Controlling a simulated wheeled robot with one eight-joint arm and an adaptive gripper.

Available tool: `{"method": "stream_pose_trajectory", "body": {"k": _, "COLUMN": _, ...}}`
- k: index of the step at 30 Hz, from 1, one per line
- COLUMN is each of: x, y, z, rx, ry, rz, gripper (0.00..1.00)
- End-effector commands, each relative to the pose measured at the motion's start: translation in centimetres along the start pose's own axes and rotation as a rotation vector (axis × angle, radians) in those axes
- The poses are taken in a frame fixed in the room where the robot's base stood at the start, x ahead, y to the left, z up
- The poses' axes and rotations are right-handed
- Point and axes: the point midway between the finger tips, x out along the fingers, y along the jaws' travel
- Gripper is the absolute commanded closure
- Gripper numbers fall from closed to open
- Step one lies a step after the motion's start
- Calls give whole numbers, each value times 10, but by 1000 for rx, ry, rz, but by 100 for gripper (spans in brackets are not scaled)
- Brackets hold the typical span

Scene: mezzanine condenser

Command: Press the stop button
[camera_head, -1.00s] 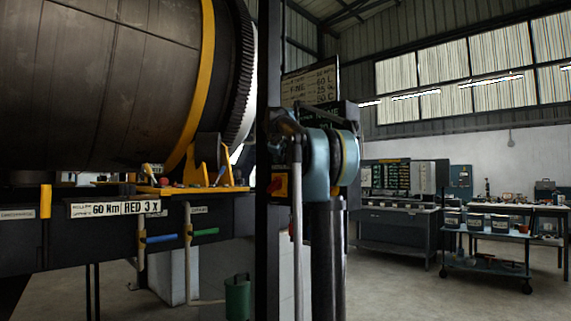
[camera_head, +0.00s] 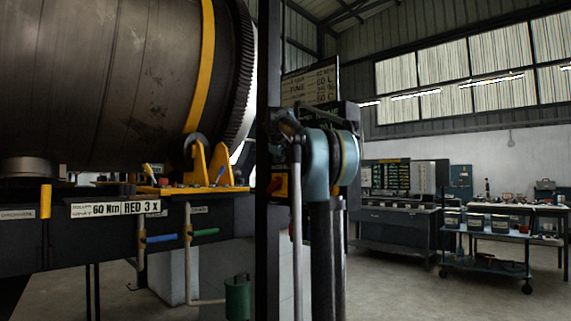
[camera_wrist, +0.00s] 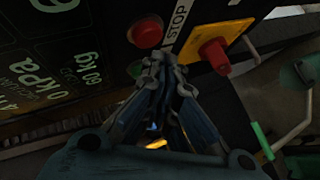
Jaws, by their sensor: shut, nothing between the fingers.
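A round red button (camera_wrist: 147,33) stands on a dark panel in the wrist view, directly beside a white label reading STOP (camera_wrist: 178,20). On the label's other side, a red knob (camera_wrist: 215,55) sits on a yellow plate (camera_wrist: 208,38). My gripper (camera_wrist: 165,62) is shut and empty. Its fingertips appear just below the red button and the label; I cannot tell whether they touch the panel.
A large dark drum (camera_head: 110,80) with a yellow band fills the upper left. A dark post (camera_head: 268,120) stands close to my arm. Valves with blue (camera_head: 160,238) and green (camera_head: 205,232) handles are below the drum. Open floor and a cart (camera_head: 485,268) lie right.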

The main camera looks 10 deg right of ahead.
Motion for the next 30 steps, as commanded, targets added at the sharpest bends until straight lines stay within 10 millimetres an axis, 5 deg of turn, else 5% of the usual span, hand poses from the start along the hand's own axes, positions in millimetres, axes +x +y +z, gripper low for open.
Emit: {"method": "stream_pose_trajectory", "body": {"k": 30, "x": 5, "y": 6, "z": 4, "rx": 0, "ry": 0, "rz": 0, "gripper": 100}}
